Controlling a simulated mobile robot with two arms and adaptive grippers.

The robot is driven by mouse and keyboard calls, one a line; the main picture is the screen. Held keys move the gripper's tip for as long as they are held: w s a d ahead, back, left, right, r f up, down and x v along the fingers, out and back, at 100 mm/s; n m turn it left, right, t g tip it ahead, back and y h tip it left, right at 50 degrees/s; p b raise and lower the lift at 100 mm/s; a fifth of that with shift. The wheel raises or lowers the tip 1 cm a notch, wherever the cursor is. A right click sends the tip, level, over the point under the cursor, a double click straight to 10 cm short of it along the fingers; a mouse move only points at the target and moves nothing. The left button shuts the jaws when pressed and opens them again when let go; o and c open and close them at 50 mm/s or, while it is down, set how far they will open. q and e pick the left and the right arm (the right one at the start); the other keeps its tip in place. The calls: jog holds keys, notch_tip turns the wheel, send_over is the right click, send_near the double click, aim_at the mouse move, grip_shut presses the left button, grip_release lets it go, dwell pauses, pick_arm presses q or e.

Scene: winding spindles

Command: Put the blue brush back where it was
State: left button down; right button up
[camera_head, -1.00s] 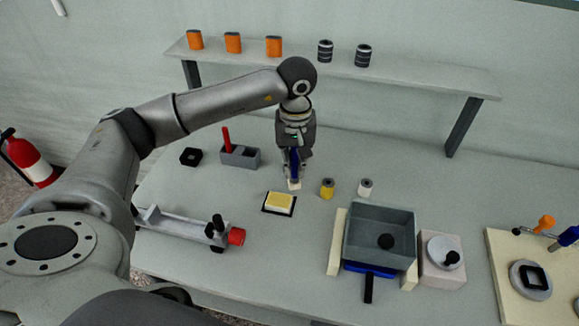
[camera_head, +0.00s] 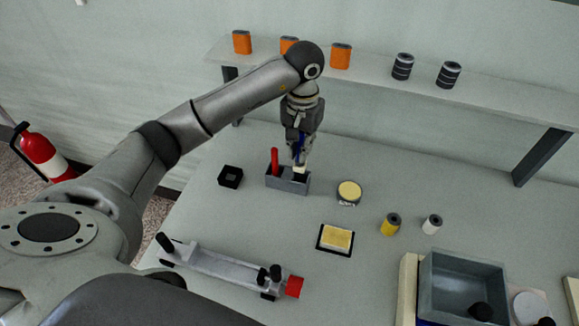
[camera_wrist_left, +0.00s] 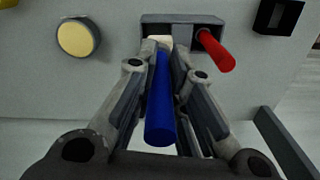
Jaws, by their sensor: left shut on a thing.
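My left gripper (camera_head: 299,150) is shut on the blue brush (camera_wrist_left: 160,105), whose blue handle points toward the wrist camera. The brush's pale bristle end (camera_head: 299,169) is at the right compartment of the grey two-slot holder (camera_head: 288,185). I cannot tell how deep the bristles sit in it. A red-handled brush (camera_head: 275,160) stands in the holder's left compartment; it also shows in the left wrist view (camera_wrist_left: 216,50). My right gripper is not in view.
A yellow sponge on a black tray (camera_head: 336,240) lies nearer. A shelf (camera_head: 490,108) runs behind.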

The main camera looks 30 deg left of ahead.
aim_at(301, 169)
pick_arm(q)
jog(key=f, duration=0.1)
jog(key=d+f+p, duration=0.1)
jog(key=f, duration=0.1)
jog(key=shift+s+f, duration=0.1)
jog(key=shift+f, duration=0.2)
jog(key=shift+a+f, duration=0.15)
jog(key=shift+f, duration=0.15)
notch_tip(301, 169, down, 3)
jog(key=shift+a+f+p, duration=0.1)
jog(key=shift+a+p, duration=0.05)
jog(key=shift+p, duration=0.5)
jog(key=shift+f, duration=0.2)
jog(key=shift+f+b, duration=0.25)
jog(key=shift+b, duration=0.1)
jog(key=c, duration=1.5)
grip_release()
jog(key=shift+r, duration=0.1)
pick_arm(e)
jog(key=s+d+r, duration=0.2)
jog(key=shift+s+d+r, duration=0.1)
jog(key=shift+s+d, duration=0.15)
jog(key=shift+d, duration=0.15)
